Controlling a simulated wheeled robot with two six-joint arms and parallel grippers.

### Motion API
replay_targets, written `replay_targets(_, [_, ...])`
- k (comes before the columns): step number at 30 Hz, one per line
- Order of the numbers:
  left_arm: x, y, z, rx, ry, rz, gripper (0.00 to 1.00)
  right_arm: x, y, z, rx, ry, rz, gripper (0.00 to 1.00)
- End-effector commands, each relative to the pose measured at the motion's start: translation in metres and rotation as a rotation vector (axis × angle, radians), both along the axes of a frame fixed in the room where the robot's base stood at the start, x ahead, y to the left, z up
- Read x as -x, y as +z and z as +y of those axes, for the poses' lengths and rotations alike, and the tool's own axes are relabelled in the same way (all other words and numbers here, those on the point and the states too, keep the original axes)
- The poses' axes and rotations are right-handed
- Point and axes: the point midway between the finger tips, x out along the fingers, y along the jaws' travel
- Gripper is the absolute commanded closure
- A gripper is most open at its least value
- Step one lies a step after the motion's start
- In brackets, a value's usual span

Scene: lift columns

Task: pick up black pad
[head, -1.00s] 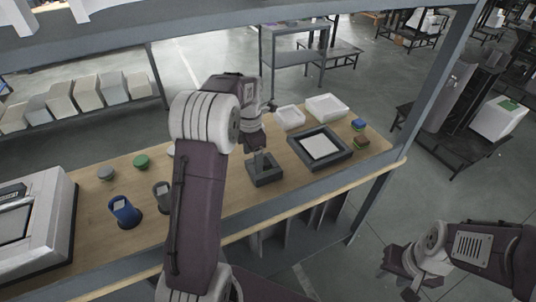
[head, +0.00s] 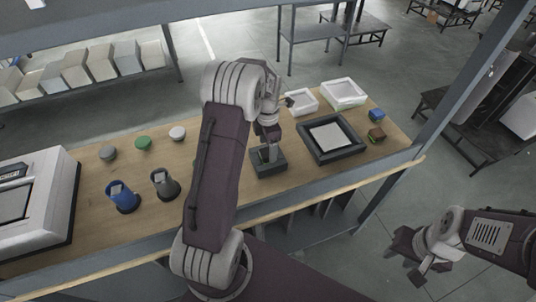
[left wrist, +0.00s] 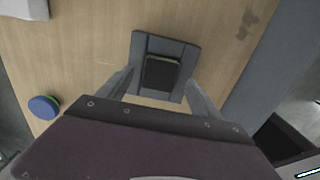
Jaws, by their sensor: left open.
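The black pad (left wrist: 161,74) is a dark square block in a small grey holder (left wrist: 140,50) in the left wrist view. The holder also shows on the wooden table in the head view (head: 269,170), where my gripper hides most of its inside. My left gripper (left wrist: 160,97) is open, with one finger on each side of the holder's near part in the left wrist view. In the head view the left gripper (head: 269,150) hangs just above the holder. I cannot tell whether it touches the pad. My right gripper (head: 412,262) is away from the table at lower right.
A dark tray with a pale square inside (head: 350,153) stands right of the holder. White bins (head: 343,93) are behind it. Blue (head: 122,196) and grey (head: 164,184) cups, several small discs and a white machine (head: 40,215) stand left. A shelf post (head: 460,110) rises at right.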

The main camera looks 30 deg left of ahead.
Motion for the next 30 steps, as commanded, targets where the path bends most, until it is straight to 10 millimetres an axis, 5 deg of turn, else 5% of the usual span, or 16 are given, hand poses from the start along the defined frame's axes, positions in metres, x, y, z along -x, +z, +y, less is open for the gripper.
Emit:
replay_targets(4, [0.000,-0.017,0.000,0.000,0.000,0.000,0.25,0.000,0.001,0.000,0.000,0.000,0.000,0.64])
replay_targets(11, [0.000,-0.019,0.000,-0.001,0.000,-0.002,0.28,0.000,0.001,0.000,0.000,0.000,0.000,0.64])
replay_targets(19, [0.000,-0.019,0.000,-0.001,0.000,-0.002,1.00,0.000,0.001,0.000,0.000,0.000,0.000,0.64])
replay_targets(30, [-0.001,-0.010,0.000,-0.001,0.000,-0.005,1.00,0.000,0.000,0.000,0.000,0.000,0.000,0.64])
